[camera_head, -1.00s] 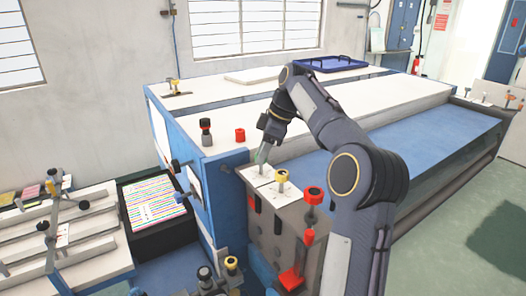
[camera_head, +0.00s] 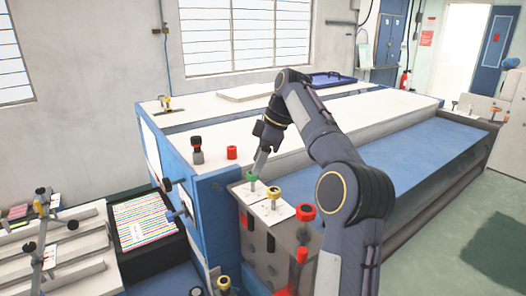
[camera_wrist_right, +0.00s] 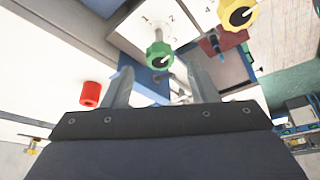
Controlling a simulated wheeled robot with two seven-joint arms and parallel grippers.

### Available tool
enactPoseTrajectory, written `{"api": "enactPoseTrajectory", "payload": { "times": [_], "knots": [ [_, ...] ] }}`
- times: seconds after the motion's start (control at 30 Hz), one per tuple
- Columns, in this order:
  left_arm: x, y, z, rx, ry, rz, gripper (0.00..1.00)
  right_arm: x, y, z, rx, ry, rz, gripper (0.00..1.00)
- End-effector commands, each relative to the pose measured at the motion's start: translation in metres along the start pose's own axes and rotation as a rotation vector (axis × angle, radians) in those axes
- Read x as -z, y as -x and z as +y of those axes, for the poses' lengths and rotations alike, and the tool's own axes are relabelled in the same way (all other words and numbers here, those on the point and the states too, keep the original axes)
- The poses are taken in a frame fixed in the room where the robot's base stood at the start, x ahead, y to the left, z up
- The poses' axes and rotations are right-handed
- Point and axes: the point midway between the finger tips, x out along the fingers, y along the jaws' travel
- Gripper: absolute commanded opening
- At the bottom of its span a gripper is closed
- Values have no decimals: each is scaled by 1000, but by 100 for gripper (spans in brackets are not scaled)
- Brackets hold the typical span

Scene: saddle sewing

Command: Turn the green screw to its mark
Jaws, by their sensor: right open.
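The green screw (camera_head: 251,178) stands upright on a white marked plate (camera_head: 246,191) at the near end of the machine. In the right wrist view, its green knob (camera_wrist_right: 158,54) shows a pale pointer line, with dark marks on the plate around it. My right gripper (camera_head: 258,167) is open and empty, just above and behind the knob. In the wrist view the knob lies beyond the gap between the two fingertips (camera_wrist_right: 160,70), apart from both. My left gripper is not in view.
A yellow-topped screw (camera_head: 273,193) stands close to the green one, with a red knob (camera_head: 305,211) further right. A red cap (camera_head: 232,152) and a black-and-red knob (camera_head: 197,150) stand on the white machine top to the left. The machine's blue bed (camera_head: 410,155) is clear.

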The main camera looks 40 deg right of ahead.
Motion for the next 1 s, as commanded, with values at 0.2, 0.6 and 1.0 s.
{"api": "enactPoseTrajectory", "payload": {
  "times": [0.2,0.6,1.0],
  "knots": [
    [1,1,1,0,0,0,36,0,32,2,-1,0,0,53],
    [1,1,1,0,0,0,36,0,46,0,2,-1,-1,53],
    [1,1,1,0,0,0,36,0,46,0,1,0,-1,53]
  ]
}}
